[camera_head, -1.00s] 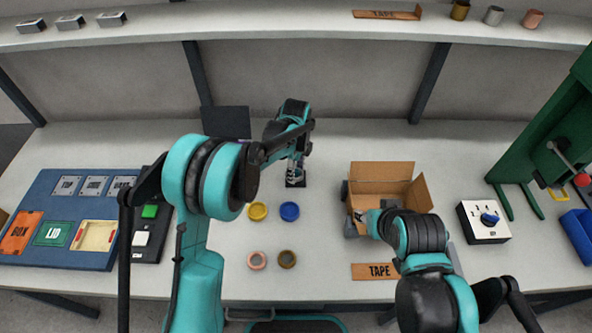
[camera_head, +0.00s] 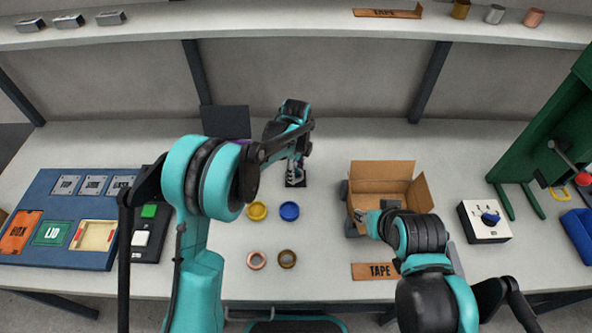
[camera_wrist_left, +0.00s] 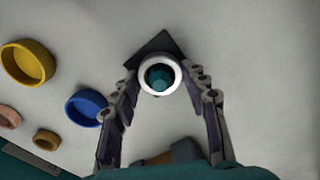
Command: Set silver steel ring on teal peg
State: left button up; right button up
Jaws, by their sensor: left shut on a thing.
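In the left wrist view, the silver steel ring (camera_wrist_left: 144,82) is a pale ring between the fingers of my left gripper (camera_wrist_left: 160,79), which is shut on it. The teal peg (camera_wrist_left: 159,76) shows through the ring's hole, roughly centred. I cannot tell whether the ring is around the peg or still above it. The peg's dark square base (camera_wrist_left: 160,42) shows behind the ring. In the head view, my left gripper (camera_head: 295,174) is over that base and hides ring and peg. My right gripper (camera_head: 362,215) is by the open carton; its fingers are too unclear to judge.
Yellow (camera_head: 257,211), blue (camera_head: 289,211), copper (camera_head: 257,260) and brown (camera_head: 287,258) rings lie nearer me. The open carton (camera_head: 385,172) stands to the right, with a TAPE sign (camera_head: 375,271) in front. A blue board (camera_head: 40,190) lies left, a dial box (camera_head: 484,222) right.

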pick_arm(q)
jog(key=shift+f, duration=0.4)
pick_arm(e)
jog(key=shift+f, duration=0.3)
pick_arm(q)
jog(key=o, duration=1)
jog(key=shift+r, duration=0.15)
pick_arm(e)
jog(key=shift+r, duration=0.15)
pick_arm(q)
jog(key=shift+r+p, duration=3.25)
jog(key=shift+r, duration=2.15)
pick_arm(e)
notch_tip(320, 180, up, 7)
jog(key=shift+f, duration=0.2)
